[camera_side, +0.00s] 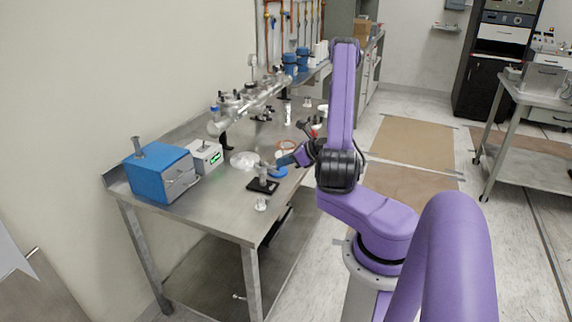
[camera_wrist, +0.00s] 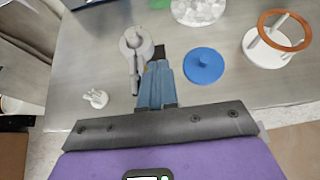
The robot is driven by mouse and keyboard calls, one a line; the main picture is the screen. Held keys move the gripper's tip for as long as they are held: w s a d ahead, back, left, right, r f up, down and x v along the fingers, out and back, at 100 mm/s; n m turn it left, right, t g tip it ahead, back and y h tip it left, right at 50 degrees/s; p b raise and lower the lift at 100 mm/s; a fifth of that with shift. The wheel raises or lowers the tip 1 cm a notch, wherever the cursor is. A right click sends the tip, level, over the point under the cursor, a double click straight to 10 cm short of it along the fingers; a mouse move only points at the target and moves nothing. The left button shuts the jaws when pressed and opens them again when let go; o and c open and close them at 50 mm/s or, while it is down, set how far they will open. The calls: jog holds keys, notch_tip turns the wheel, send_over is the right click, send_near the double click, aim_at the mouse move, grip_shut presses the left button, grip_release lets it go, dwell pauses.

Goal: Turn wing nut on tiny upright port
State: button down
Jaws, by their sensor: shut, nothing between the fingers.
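A small grey upright port (camera_side: 263,174) stands on a black base (camera_side: 262,186) near the table's front edge. In the wrist view the port (camera_wrist: 136,42) is seen from above as a round grey piece with a thin grey rod (camera_wrist: 134,78) sticking out toward my gripper. I cannot make out a wing nut's shape on it. My gripper (camera_side: 281,162) is just right of the port in the side view. Its blue fingers (camera_wrist: 158,66) are shut and empty, close beside the rod; I cannot tell whether they touch it.
A blue disc with a knob (camera_wrist: 205,65) lies right of my fingers. A white stand with a copper ring (camera_wrist: 280,40) is farther right. A small white piece (camera_wrist: 95,98) lies left. A blue box (camera_side: 160,174), white box (camera_side: 203,156) and glass tube assembly (camera_side: 245,107) also occupy the table.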

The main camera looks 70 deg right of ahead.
jog(key=shift+w+a+r+g, duration=0.1)
jog(key=shift+w+r+g, duration=0.15)
jog(key=shift+g, duration=0.5)
jog(key=shift+w+r+g, duration=0.1)
jog(key=shift+w+g, duration=0.15)
jog(key=shift+g, duration=0.5)
jog(key=shift+w+r+g, duration=0.1)
jog(key=shift+w+g, duration=0.15)
jog(key=shift+g, duration=0.65)
jog(key=shift+w+r+g, duration=0.1)
jog(key=shift+w+g, duration=0.15)
jog(key=shift+g, duration=0.65)
jog(key=shift+w+r, duration=0.1)
jog(key=shift+w, duration=0.25)
dwell(0.6)
dwell(1.2)
jog(key=shift+r, duration=0.8)
jog(key=shift+s, duration=0.1)
jog(key=s+v, duration=0.1)
jog(key=v, duration=1.2)
jog(key=shift+s, duration=0.5)
